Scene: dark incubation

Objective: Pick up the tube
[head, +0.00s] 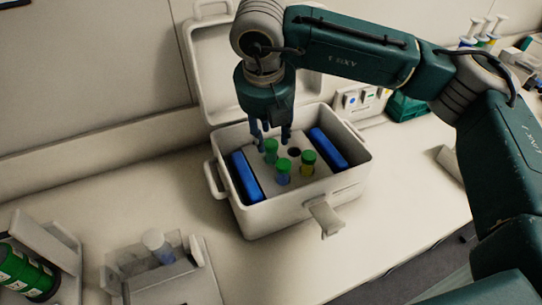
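An open white cooler box (285,222) stands on the counter. It holds a light block with three green-capped tubes: a back left tube (271,147), a front tube (283,167) with blue contents, and a right tube (308,160) with yellow contents. One dark hole (295,152) in the block is empty. My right gripper (271,143) points down into the box. Its fingers are apart, one on each side of the back left tube's cap; I cannot tell whether they touch it. My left gripper is not in view.
Blue packs (245,178) line the box's sides, and its raised lid (210,60) stands behind. A clear holder with a pale-capped tube (155,242) and a green cylinder (25,272) are at front left. Several syringe-like items (482,32) stand at back right.

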